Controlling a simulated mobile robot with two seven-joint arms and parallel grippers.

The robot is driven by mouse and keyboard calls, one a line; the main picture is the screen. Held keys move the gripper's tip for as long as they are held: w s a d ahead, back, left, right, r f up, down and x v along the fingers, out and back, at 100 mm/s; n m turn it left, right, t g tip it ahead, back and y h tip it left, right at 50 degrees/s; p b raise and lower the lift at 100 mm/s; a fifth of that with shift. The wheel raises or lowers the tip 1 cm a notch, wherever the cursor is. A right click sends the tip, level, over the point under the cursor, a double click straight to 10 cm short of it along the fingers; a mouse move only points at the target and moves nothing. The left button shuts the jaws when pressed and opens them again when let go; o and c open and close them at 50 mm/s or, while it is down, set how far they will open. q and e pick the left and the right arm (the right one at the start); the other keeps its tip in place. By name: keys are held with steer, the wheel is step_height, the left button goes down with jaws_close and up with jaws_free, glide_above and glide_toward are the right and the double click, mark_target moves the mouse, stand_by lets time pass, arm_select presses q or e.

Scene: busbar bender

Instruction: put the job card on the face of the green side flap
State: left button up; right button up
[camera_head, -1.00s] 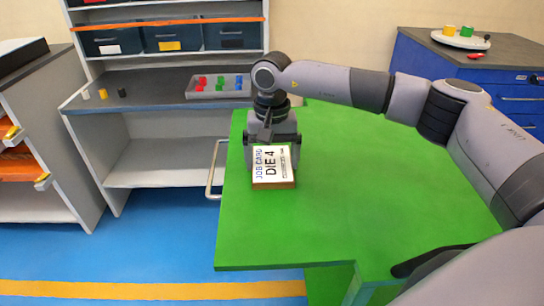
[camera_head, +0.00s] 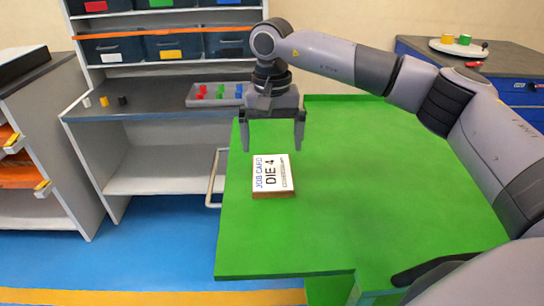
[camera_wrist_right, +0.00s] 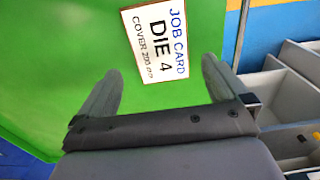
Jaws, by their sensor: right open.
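The job card (camera_head: 273,175) is a white-faced block with a brown edge, reading "JOB CARD DIE 4". It lies flat on the green side flap (camera_head: 370,200), near the flap's left edge. My right gripper (camera_head: 272,146) is open and empty, above and behind the card in the head view, apart from it. In the right wrist view the card (camera_wrist_right: 157,40) shows beyond the two spread fingers (camera_wrist_right: 158,88), with green surface around it. My left gripper is not in view.
A grey shelf unit with bins (camera_head: 160,46) stands behind at the left, with a grey tray (camera_head: 205,103) of red, green and blue pieces. A metal handle (camera_head: 211,180) runs beside the flap's left edge. A blue cabinet (camera_head: 520,95) stands at the back right. The flap's middle is clear.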

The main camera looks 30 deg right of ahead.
step_height(320, 180, up, 5)
steer(key=shift+f, duration=0.1)
stand_by(0.7)
